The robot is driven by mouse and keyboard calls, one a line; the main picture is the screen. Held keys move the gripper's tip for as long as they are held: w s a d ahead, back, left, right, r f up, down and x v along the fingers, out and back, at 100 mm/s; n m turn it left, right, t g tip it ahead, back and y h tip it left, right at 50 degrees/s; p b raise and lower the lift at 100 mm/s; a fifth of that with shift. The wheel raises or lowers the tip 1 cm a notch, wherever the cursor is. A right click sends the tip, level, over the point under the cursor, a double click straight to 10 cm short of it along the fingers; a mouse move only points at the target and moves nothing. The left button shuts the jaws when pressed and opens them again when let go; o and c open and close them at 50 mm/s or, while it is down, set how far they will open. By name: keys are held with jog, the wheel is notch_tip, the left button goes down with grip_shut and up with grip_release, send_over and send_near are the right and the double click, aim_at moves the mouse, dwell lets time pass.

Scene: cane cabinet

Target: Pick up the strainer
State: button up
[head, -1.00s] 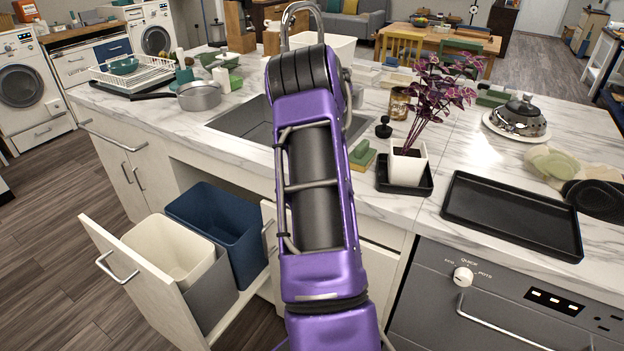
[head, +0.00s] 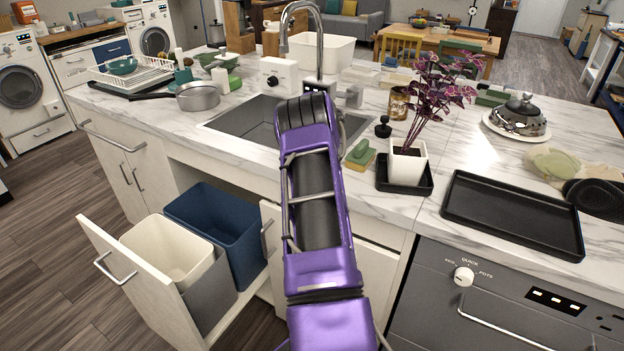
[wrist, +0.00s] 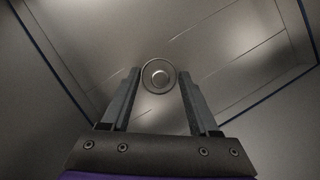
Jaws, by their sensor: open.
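The strainer (wrist: 158,76) shows in the wrist view as a small round metal piece with a raised centre, on the floor of the metal sink basin (wrist: 225,45). My gripper (wrist: 159,84) is open, one finger to each side of the strainer in the picture. I cannot tell how much height is left between the fingertips and the strainer. In the head view the sink (head: 245,122) is set in the marble counter, and my purple arm hides its front right part. The strainer and gripper are hidden there.
A tall faucet (head: 318,45) stands behind the sink. A saucepan (head: 198,96) is to the left. A green sponge (head: 360,153) and a potted plant (head: 407,162) are to the right. A drawer with bins (head: 165,252) stands open below.

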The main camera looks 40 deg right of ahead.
jog(key=shift+c, duration=0.2)
grip_shut()
jog(key=shift+r, duration=0.15)
notch_tip(320, 180, up, 10)
jog(key=shift+p, duration=0.4)
